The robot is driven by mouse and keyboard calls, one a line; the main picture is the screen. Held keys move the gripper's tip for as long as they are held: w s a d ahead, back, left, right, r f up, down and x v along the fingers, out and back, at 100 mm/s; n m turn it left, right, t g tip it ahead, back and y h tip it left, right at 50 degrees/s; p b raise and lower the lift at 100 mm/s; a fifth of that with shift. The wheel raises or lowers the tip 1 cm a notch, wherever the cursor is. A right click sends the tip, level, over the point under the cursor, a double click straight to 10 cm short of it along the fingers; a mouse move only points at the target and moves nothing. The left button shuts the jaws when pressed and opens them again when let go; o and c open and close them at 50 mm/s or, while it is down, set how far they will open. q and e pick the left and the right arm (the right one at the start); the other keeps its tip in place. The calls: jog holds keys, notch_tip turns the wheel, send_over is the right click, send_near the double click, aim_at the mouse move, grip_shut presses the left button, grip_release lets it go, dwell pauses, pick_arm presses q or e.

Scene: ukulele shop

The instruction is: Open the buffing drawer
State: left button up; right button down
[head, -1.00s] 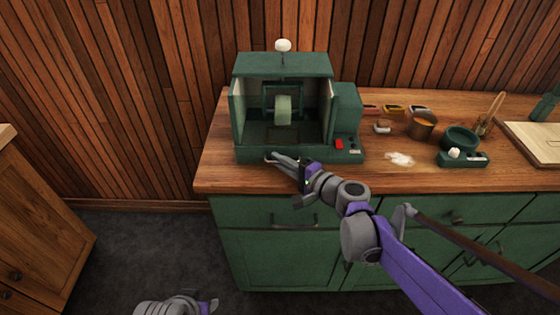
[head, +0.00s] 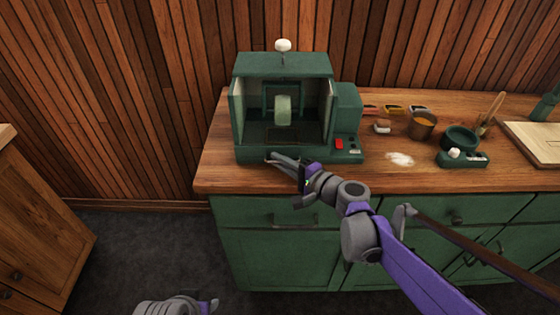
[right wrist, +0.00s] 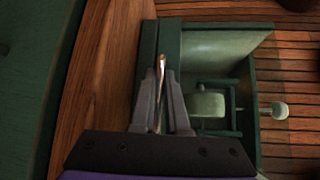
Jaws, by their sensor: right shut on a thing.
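The green buffing machine (head: 345,110) stands on the wooden counter, with a pale buffing wheel (head: 283,110) inside its open-fronted hood. The buffing drawer appears to be in the low front base (head: 245,154) of the machine, and looks flush with it. My right gripper (head: 273,158) is at this front, its fingers partly covering it. In the right wrist view, my right gripper (right wrist: 162,75) is shut on a thin metallic handle (right wrist: 162,62) at the green base. My left gripper (head: 208,304) shows only partly at the bottom edge, and its jaws are unclear.
A red switch (head: 339,144) is on the machine's right side. A brown pot (head: 422,124), a dark green bowl (head: 460,138) and white powder (head: 400,159) lie farther right on the counter (head: 225,178). Green cabinets (head: 275,258) are below. Floor at left is clear.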

jog(key=s+p, duration=0.2)
jog(key=s, duration=1.1)
jog(key=shift+s, duration=0.2)
jog(key=c, duration=1.2)
grip_release()
jog(key=p+v, duration=0.1)
jog(key=v, duration=1)
jog(key=shift+p, duration=0.35)
jog(key=shift+a+f, duration=0.1)
jog(key=shift+a, duration=0.05)
